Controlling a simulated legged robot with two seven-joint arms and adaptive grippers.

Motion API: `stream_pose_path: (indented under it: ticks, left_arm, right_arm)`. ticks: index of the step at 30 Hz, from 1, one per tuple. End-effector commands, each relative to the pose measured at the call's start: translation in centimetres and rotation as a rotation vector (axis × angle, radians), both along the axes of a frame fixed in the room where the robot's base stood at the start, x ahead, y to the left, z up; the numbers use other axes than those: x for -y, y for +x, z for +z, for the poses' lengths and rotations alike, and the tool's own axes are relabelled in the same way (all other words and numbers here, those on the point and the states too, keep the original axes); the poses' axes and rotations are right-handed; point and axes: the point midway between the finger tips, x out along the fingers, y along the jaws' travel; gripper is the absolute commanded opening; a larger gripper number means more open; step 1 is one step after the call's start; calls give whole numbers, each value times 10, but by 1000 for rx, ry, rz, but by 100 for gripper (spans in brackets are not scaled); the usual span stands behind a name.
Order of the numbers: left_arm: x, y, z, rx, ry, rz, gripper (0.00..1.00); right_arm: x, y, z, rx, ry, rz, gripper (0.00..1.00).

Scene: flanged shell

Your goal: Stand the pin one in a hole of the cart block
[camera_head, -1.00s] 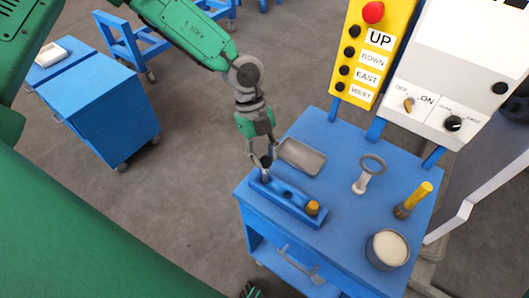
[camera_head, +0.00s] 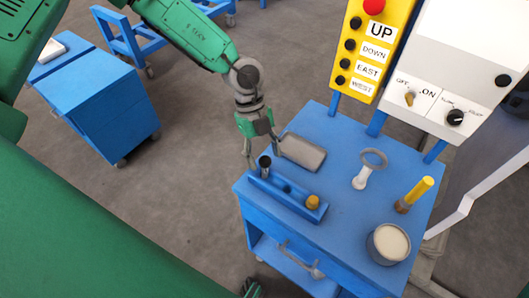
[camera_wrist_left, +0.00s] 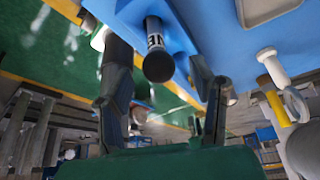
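The pin one (camera_head: 265,166) stands upright in the left-end hole of the blue cart block (camera_head: 285,197). Its dark round head and a white label with part of its lettering show in the left wrist view (camera_wrist_left: 158,55). The block lies on the blue cart top near its front left edge. My left gripper (camera_head: 261,152) is open just above the pin, with one finger on each side and a gap to it. The two spread fingers also show in the left wrist view (camera_wrist_left: 163,88). My right gripper is not seen.
A brass-coloured pin (camera_head: 313,202) sits in the block's right end. A grey tray (camera_head: 302,151) lies behind the block. A control panel (camera_head: 366,50) rises behind.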

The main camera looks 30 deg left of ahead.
Motion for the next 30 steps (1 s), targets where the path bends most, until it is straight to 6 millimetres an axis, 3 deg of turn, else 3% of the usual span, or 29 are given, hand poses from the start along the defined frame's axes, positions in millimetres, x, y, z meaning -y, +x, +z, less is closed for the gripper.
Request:
stream_pose_path:
  ticks: [11, 24, 30]
  left_arm:
    - [-3, 2, 7, 1, -1, 3, 50]
    - [-32, 19, 85, 3, -3, 3, 50]
    - [-41, 24, 105, 0, -1, 0, 50]
  right_arm:
    - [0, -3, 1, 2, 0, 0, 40]
    - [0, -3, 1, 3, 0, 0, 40]
    - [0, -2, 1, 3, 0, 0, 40]
